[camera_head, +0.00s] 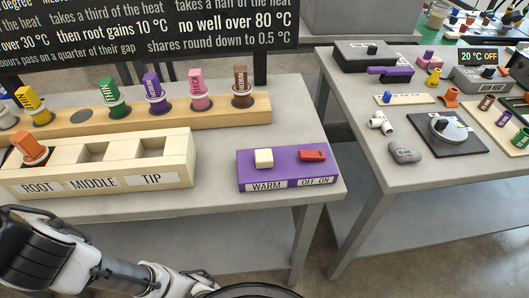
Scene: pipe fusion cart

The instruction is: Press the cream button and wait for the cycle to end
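The cream button (264,158) sits on the left of the top of a purple box (288,169) near the right end of the near table. The label below it reads WARM. A red rocker switch (312,155) sits to its right above the label OFF ON. I cannot tell whether the cream button is pressed in; it appears raised. No cycle light or display shows on the purple box. Part of my white and black arm shows at the bottom left. My gripper is not in view.
A cream tray (181,172) labelled ROOT, MIDDLE, TIP holds an orange piece (28,145) in ROOT; the other two slots look empty. A wooden rack (259,103) of coloured labelled pieces stands behind.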

